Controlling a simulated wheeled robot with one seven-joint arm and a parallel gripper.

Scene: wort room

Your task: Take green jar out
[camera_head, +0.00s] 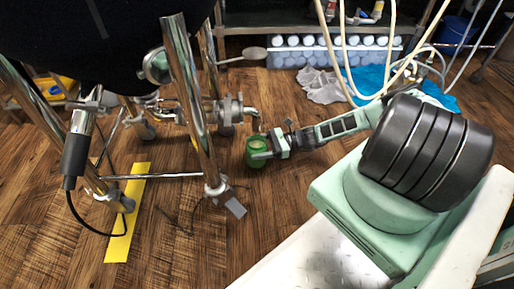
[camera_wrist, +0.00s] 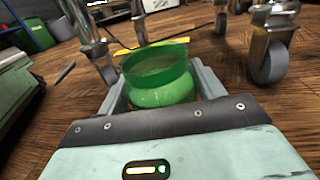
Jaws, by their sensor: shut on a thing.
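The green jar (camera_head: 256,152) is near the middle of the head view, beside the metal legs of the dark vessel's stand and below a pipe outlet. It also shows in the wrist view (camera_wrist: 160,82), upright, with an open round mouth; I cannot make out what is inside. My gripper (camera_head: 262,155) reaches it from the right and is shut on it. In the wrist view the grey fingers of my gripper (camera_wrist: 162,95) lie on both sides of the jar. Whether the jar's base touches the floor is hidden.
A metal leg (camera_head: 192,100) with a caster (camera_head: 226,203) stands just left of the jar. A pipe with a valve (camera_head: 232,110) is close above it. A yellow strip (camera_head: 127,212) lies on the wooden floor. Grey and blue cloths (camera_head: 322,86) lie behind. The floor below the jar is open.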

